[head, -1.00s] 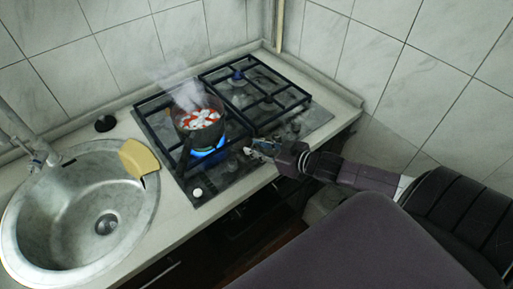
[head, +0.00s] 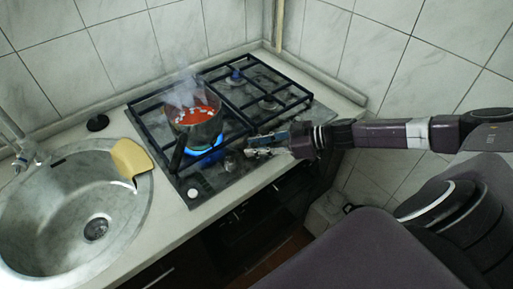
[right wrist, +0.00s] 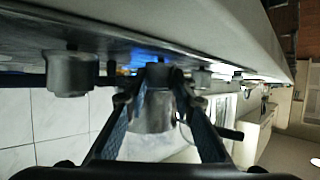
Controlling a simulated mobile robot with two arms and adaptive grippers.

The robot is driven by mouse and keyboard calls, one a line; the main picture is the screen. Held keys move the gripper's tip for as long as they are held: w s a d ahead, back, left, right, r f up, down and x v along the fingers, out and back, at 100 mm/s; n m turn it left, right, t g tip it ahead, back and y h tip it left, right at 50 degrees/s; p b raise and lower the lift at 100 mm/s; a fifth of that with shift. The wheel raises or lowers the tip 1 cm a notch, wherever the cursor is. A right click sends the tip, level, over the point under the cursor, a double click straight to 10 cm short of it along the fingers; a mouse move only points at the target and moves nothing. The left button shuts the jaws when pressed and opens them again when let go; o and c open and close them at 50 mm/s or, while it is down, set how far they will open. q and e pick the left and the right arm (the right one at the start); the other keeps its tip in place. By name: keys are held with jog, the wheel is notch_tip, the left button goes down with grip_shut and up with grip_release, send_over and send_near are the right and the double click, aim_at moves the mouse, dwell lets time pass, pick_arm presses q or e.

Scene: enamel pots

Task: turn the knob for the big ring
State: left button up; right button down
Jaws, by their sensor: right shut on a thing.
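The gas hob (head: 222,178) has a row of knobs along its front edge. A white knob (head: 193,192) stands at its near left corner, and a greyer knob (head: 230,164) lies further along. My right gripper (head: 257,147) is at the hob's front edge, right of the pot. In the right wrist view its fingers are closed around a grey metal knob (right wrist: 157,103). One more knob (right wrist: 70,73) shows to the left, and another (right wrist: 201,79) to the right. A blue flame (head: 205,154) burns under the pot. My left gripper is not in view.
A steaming pot (head: 183,138) with red contents stands on the left burner, its handle pointing forward. The right burners are bare under black grates. A steel sink (head: 60,215) with a yellow cloth-like item (head: 130,158) on its rim is at left.

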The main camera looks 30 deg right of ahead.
jog(key=shift+w+a+r+n+y, duration=0.1)
jog(key=shift+a+r+n+y, duration=0.05)
jog(key=shift+n+y, duration=0.3)
dwell(0.4)
jog(key=c, duration=1.9)
grip_release()
jog(key=shift+g, duration=0.3)
jog(key=shift+c, duration=0.2)
jog(key=o, duration=0.3)
jog(key=shift+w+a, duration=0.1)
jog(key=shift+w, duration=0.05)
jog(key=shift+o, duration=0.2)
jog(key=shift+s+d, duration=0.4)
jog(key=shift+d, duration=0.05)
jog(key=v, duration=1.1)
